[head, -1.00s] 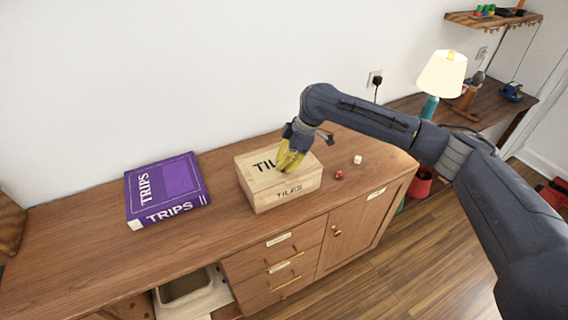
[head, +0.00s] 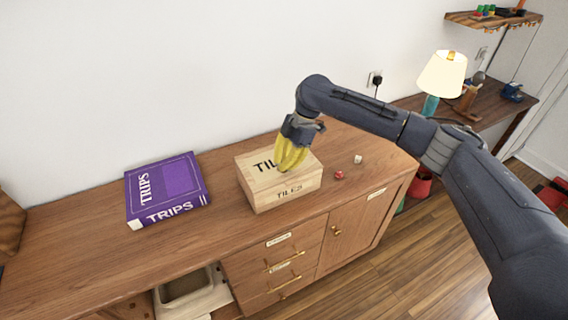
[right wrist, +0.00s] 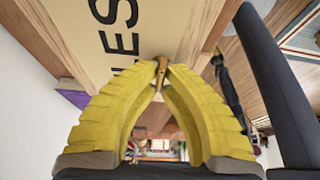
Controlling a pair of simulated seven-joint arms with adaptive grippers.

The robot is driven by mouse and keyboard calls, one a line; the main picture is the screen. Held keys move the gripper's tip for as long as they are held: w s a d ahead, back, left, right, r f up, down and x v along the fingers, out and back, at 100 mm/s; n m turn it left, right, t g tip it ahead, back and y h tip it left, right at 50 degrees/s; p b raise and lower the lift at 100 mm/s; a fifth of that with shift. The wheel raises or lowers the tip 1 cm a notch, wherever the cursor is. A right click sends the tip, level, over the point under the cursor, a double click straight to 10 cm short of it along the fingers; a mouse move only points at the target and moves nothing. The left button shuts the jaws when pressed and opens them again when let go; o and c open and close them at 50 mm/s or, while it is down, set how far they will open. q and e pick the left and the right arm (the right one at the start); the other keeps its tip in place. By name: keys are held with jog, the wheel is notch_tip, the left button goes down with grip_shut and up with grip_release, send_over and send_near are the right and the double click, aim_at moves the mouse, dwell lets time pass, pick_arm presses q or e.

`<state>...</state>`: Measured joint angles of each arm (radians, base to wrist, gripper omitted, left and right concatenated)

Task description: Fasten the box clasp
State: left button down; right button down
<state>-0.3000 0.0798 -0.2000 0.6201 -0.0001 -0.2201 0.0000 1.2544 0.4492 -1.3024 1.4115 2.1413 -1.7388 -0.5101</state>
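A pale wooden box (head: 262,194) marked TILES sits on the wooden cabinet, its lid lying flat on top. In the right wrist view its lid (right wrist: 88,30) fills the upper left. A small brass piece, which looks like the clasp (right wrist: 161,70), shows between the tips of my yellow right fingers. My right gripper (head: 284,170) points down over the lid's front right part. Its fingers (right wrist: 160,78) curve together and their tips close around the brass piece. The head view hides the clasp behind the gripper. My left gripper is not in view.
A purple TRIPS box (head: 168,187) lies on the cabinet top (head: 90,235) to the left. A red die (head: 339,175) and a white die (head: 358,159) lie right of the wooden box. A lamp (head: 441,75) stands at the back right.

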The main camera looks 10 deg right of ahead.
jog(key=c, duration=1.5)
grip_release()
jog(key=shift+c, duration=0.2)
jog(key=v, duration=1.2)
jog(key=shift+d+f, duration=0.1)
jog(key=shift+f, duration=0.05)
